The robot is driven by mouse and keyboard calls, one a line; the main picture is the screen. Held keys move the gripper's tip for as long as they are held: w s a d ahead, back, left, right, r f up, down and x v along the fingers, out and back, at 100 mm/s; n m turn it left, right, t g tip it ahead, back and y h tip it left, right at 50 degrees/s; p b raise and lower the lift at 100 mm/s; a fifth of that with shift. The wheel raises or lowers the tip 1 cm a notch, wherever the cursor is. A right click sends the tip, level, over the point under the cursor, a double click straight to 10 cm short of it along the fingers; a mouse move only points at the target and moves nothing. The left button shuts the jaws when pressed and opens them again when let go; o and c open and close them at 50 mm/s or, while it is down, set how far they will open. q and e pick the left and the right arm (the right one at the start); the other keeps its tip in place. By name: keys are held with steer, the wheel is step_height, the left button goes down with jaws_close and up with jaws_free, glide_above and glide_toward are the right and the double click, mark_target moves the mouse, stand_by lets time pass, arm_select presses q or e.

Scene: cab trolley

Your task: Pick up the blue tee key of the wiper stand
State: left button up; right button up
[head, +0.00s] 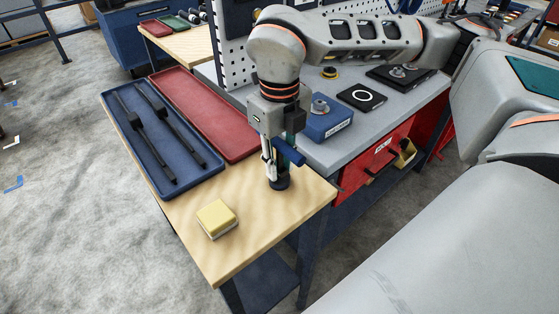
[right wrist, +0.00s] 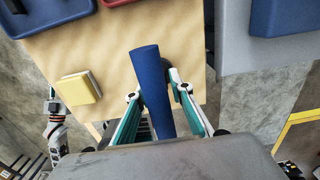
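The blue tee key (head: 289,152) is a blue bar on the wiper stand, whose round black base (head: 279,183) stands near the table's right edge. In the right wrist view the key (right wrist: 151,85) runs lengthwise between my fingers. My right gripper (head: 276,155) points down around the key. In the right wrist view its fingers (right wrist: 153,88) lie on both sides of the bar, and narrow gaps appear beside it, so it looks open. The gripper partly hides the stand's post.
A yellow sponge-like block (head: 216,219) lies on the wooden table (head: 262,236). A blue tray (head: 214,166) with two wiper arms and a red tray (head: 205,110) lie behind. A blue block (head: 329,124) stands on the grey bench right of the gripper.

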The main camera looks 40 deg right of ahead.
jaws_close()
